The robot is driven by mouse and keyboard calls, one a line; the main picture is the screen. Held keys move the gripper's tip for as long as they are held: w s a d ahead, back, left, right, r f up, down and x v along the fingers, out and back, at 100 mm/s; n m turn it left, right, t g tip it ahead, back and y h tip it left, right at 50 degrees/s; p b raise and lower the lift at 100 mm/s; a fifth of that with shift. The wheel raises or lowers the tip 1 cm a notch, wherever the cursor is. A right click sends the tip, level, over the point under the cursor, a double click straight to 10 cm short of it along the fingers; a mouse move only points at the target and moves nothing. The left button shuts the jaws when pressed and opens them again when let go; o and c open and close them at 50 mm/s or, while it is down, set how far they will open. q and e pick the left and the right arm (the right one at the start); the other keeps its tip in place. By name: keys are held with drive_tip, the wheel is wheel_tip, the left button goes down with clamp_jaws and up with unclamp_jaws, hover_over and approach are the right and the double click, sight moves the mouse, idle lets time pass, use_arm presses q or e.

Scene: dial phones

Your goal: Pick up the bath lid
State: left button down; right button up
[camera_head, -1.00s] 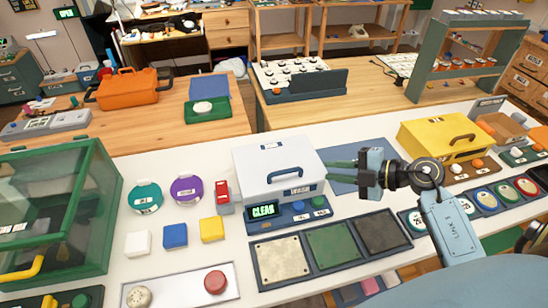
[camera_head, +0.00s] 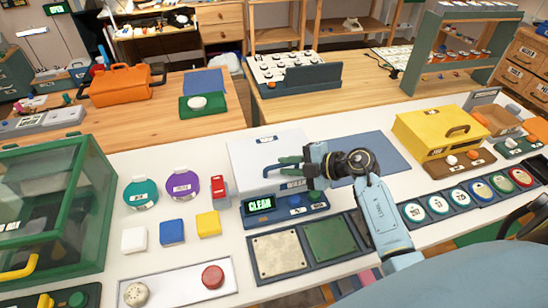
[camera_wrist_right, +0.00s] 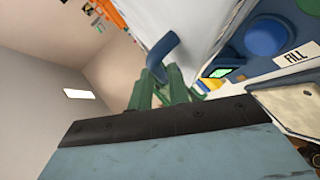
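The lid looks level and seated. My left gripper is not in view.
A green glass-sided case (camera_head: 60,215) stands at the left. Coloured blocks and round containers lie between it and the bath. A tile panel (camera_head: 305,250) lies in front, partly under my right arm. A yellow box (camera_head: 432,135) stands right. A flat blue mat (camera_head: 378,150) lies behind my gripper.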

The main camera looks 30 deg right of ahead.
drive_tip(key=shift+w+a+f, duration=0.15)
drive_tip(key=shift+w+a, duration=0.1)
drive_tip(key=shift+w, duration=0.05)
drive_tip(key=shift+c, duration=0.4)
clamp_jaws()
